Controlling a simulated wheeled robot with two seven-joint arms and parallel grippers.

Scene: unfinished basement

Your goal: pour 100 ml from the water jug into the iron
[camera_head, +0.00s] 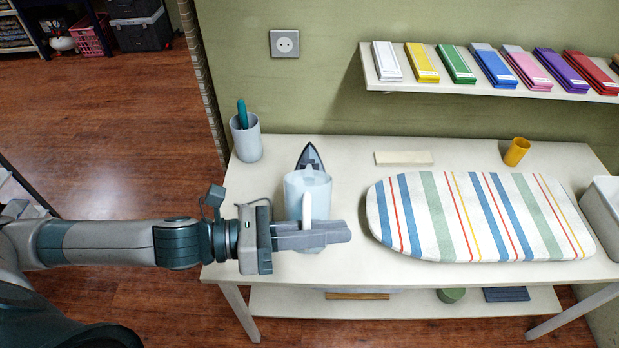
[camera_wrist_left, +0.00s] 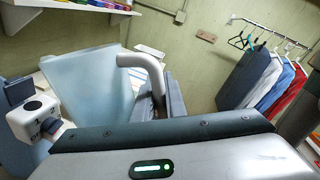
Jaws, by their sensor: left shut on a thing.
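The water jug (camera_head: 294,190) is pale blue and looks upright, in front of the iron at the left part of the table. My left gripper (camera_head: 338,233) is shut on the jug's white handle, on the near side. The jug (camera_wrist_left: 95,85) and its curved handle also show in the left wrist view. The gripper hides the jug's lower part, so I cannot tell whether it touches the table. The water level is not clear. The iron (camera_head: 310,155) shows only its dark pointed end above the jug; the rest is hidden. My right gripper is not in view.
A striped ironing board (camera_head: 480,215) covers the table's right half. A grey cup (camera_head: 246,140) with a teal item stands at the back left. An orange cup (camera_head: 516,152) and a pale flat block (camera_head: 403,158) are at the back. A shelf (camera_head: 430,84) hangs above.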

